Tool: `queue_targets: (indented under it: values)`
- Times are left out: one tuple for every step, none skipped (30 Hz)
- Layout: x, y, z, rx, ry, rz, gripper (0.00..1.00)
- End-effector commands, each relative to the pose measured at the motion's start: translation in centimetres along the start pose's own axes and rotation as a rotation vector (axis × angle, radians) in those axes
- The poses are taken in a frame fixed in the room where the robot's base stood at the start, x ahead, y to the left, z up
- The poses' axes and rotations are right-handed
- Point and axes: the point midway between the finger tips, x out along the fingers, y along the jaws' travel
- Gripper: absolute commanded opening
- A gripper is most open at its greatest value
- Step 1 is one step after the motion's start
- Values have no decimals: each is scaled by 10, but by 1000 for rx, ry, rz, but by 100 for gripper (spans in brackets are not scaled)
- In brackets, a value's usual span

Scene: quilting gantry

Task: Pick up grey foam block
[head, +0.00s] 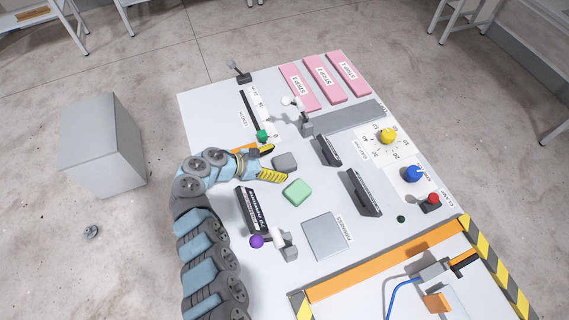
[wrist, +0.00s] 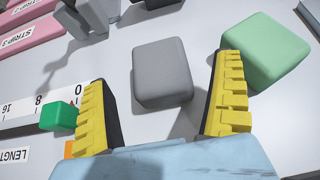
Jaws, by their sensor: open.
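The grey foam block (head: 284,161) lies on the white panel, just beyond the fingertips of my gripper (head: 270,162) in the head view. In the wrist view the grey foam block (wrist: 162,73) is a rounded cube between and slightly ahead of the two yellow ribbed fingers. My gripper (wrist: 163,92) is open, with one finger on each side of the block. A gap shows between the block and each finger. Nothing is held.
A green block (head: 297,191) lies close by; in the wrist view this green block (wrist: 265,52) is right beside the right finger. A green slider knob (wrist: 58,117) is near the left finger. Dark upright holders (head: 328,150) and a purple knob (head: 257,241) stand on the panel.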

Motion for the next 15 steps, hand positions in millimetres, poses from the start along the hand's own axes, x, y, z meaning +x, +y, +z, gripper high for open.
queue_targets:
  values:
    - [8,-1,-2,0,0,-2,96]
    - [12,0,-3,1,0,0,96]
    - [16,0,-3,2,0,2,96]
    - [20,0,-3,2,0,2,96]
    - [23,0,-3,1,0,1,96]
    - [27,0,-3,0,0,0,96]
    - [30,0,-3,-1,0,0,96]
    - [31,0,-3,-1,0,0,96]
    - [32,0,-3,-1,1,1,96]
    - [33,0,-3,-1,1,2,96]
    - [33,0,-3,-1,1,3,96]
    - [32,0,-3,-1,1,3,96]
    - [32,0,-3,0,1,3,96]
    - [32,0,-2,0,1,4,96]
    - [32,0,-2,0,1,4,96]
